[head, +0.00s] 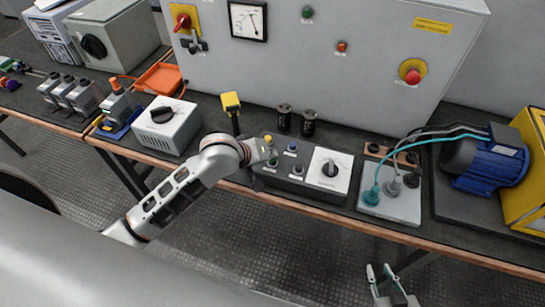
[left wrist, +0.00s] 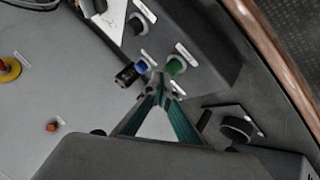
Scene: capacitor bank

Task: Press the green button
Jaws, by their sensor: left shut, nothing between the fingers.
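The green button (left wrist: 176,66) is in the left wrist view, on the grey control box (left wrist: 215,45) with a label beside it. In the head view the left gripper (head: 264,150) is over the left end of the control box (head: 284,181). My right gripper (head: 380,270) is open and empty, low in front of the bench.
A blue button (left wrist: 141,66) and a black button (left wrist: 135,25) sit near the green one. A rotary knob (head: 330,169) is at the box's right. Two black cylinders (head: 284,118) stand behind it. The cabinet (head: 330,75) has a red emergency knob (head: 413,75).

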